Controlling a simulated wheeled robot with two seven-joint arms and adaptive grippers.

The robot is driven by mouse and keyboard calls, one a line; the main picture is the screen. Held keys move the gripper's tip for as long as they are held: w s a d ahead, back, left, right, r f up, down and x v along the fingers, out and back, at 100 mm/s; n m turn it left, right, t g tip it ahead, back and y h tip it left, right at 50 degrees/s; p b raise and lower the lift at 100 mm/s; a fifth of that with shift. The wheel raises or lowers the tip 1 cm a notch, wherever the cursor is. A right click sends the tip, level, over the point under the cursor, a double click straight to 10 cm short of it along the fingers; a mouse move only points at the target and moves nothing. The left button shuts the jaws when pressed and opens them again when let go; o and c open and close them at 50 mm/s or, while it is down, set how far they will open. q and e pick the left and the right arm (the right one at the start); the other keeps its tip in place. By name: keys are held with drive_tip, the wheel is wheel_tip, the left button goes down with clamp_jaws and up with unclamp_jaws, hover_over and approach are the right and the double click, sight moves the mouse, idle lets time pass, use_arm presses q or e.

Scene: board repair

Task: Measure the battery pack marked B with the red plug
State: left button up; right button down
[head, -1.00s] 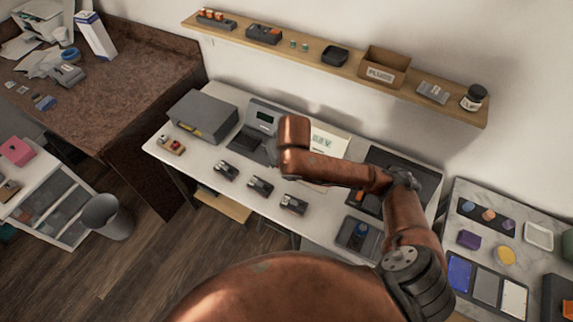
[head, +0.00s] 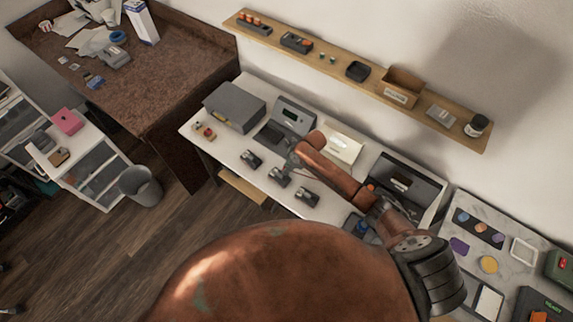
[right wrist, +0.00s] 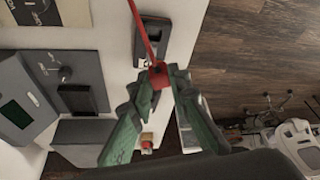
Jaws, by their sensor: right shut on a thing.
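My right gripper (right wrist: 160,85) is shut on the red plug (right wrist: 158,76), whose red cable (right wrist: 143,28) runs up the right wrist view. Its fingertips are above the bench, close to a dark battery pack (right wrist: 152,42); I cannot tell whether the plug touches it. In the head view my right gripper (head: 291,163) is over the row of packs: a left pack (head: 250,159), a middle one (head: 278,178) beside the gripper, and a right one (head: 307,197). Their letters are not readable. The grey meter (head: 294,116) with a screen stands behind them. My left gripper is out of view.
A grey box (head: 235,105) and a small holder with red and yellow parts (head: 203,131) are on the bench's left. A black tray (head: 410,180) is on its right. A wooden shelf (head: 340,73) runs along the wall above. A bin (head: 140,186) stands on the floor.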

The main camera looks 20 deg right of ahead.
drive_tip(key=shift+f+b, duration=0.3)
drive_tip(key=shift+f, duration=0.1)
wheel_tip(320, 180, down, 3)
drive_tip(key=b, duration=0.2)
drive_tip(key=shift+r+b, duration=0.2)
drive_tip(key=shift+b, duration=0.2)
drive_tip(key=shift+f+b, duration=0.35)
drive_tip(key=shift+b, duration=0.05)
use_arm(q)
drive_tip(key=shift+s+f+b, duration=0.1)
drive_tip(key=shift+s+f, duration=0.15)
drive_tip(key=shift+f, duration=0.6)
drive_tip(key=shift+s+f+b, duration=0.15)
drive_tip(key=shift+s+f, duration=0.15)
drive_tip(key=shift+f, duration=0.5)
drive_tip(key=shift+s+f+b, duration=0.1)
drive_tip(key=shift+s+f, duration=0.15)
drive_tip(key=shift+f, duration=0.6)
use_arm(e)
drive_tip(key=shift+f, duration=0.75)
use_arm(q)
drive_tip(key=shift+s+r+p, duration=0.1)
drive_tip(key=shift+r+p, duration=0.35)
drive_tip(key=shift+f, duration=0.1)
use_arm(e)
drive_tip(key=shift+f, duration=0.5)
